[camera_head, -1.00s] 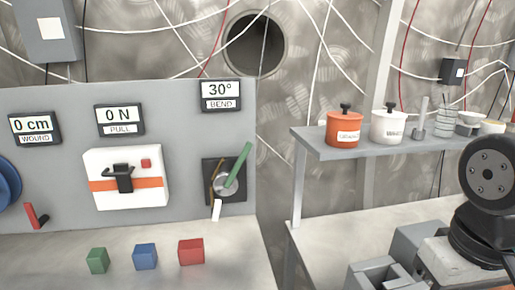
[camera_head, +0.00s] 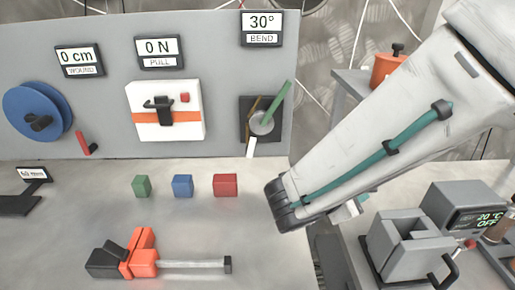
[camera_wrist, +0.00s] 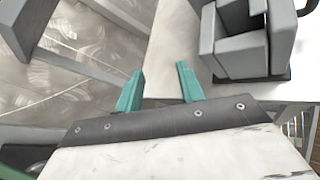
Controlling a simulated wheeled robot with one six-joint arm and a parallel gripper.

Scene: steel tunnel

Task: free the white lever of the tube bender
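The tube bender (camera_head: 247,105) is a dark plate on the grey upright panel, with a round grey disc and a thin brownish strip. Its green lever (camera_head: 279,96) slants up to the right. Its short white lever (camera_head: 251,147) hangs below the disc, almost straight down. The display (camera_head: 262,28) above reads 30° BEND. My gripper (camera_wrist: 160,85) shows two teal fingers held apart with nothing between them. It is mostly hidden behind my arm in the head view, right of and below the bender. The bender is not in the wrist view.
A grey blocky device (camera_head: 408,248) stands on the right-hand bench; a grey block also shows in the wrist view (camera_wrist: 240,45). Green (camera_head: 141,186), blue (camera_head: 183,186) and red (camera_head: 225,185) cubes line the table. An orange-and-black tool (camera_head: 140,255) lies in front. A shelf with an orange pot (camera_head: 386,66) is behind my arm.

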